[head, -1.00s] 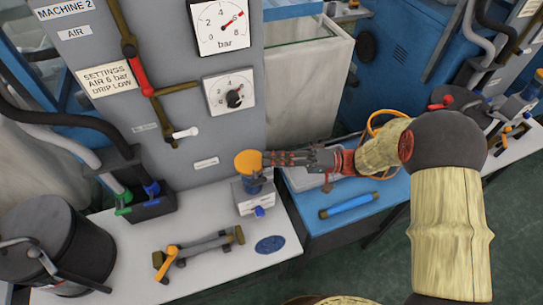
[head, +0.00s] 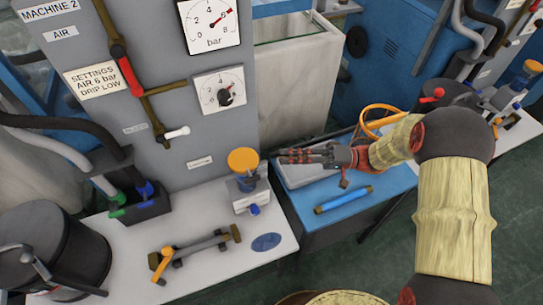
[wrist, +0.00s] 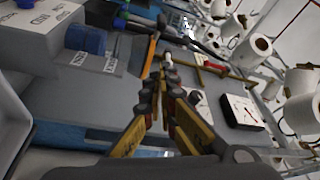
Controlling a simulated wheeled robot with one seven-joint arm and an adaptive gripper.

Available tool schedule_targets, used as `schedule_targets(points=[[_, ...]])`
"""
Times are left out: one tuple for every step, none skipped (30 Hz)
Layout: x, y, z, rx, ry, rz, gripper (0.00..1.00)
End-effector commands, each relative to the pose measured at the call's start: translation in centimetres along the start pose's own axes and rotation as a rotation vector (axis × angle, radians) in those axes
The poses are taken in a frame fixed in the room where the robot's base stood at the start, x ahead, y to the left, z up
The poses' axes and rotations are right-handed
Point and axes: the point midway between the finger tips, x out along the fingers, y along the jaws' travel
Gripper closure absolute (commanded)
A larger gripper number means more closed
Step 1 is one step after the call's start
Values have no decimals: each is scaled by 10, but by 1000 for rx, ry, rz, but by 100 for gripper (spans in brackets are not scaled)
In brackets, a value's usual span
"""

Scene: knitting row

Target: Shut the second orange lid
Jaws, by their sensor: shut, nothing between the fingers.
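Another orange lid (head: 533,67) tops a blue cup at the far right machine; which lid counts as second is not clear. My gripper (head: 281,156) is just right of the nearer lid, apart from it, above the grey tray. In the wrist view its fingers (wrist: 166,72) come together with nothing between them.
A grey tray (head: 293,176), a blue cylinder (head: 343,199) and an orange hoop (head: 382,121) are on the blue table. An orange-handled lever device (head: 195,252) and a black pot (head: 50,255) stand on the near bench. The panel (head: 180,75) rises behind.

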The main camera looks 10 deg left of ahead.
Motion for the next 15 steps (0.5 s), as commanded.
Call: schedule_targets(points=[[-11,0,0,0,3,2,100],[-17,1,-1,0,4,1,100],[-24,1,0,1,3,1,100],[-28,1,0,1,2,0,100],[-32,0,0,0,2,1,100],[-38,0,0,0,2,1,100],[-40,0,0,0,1,1,100],[-43,1,0,1,1,1,100],[-46,0,0,1,0,1,100],[-48,0,0,1,0,0,100],[-49,0,0,1,-1,0,100],[-48,-2,0,1,-5,-2,100],[-46,-5,-1,2,-9,-4,100],[-43,-8,-1,3,-16,-6,100],[-36,-13,-2,3,-28,-10,100]])
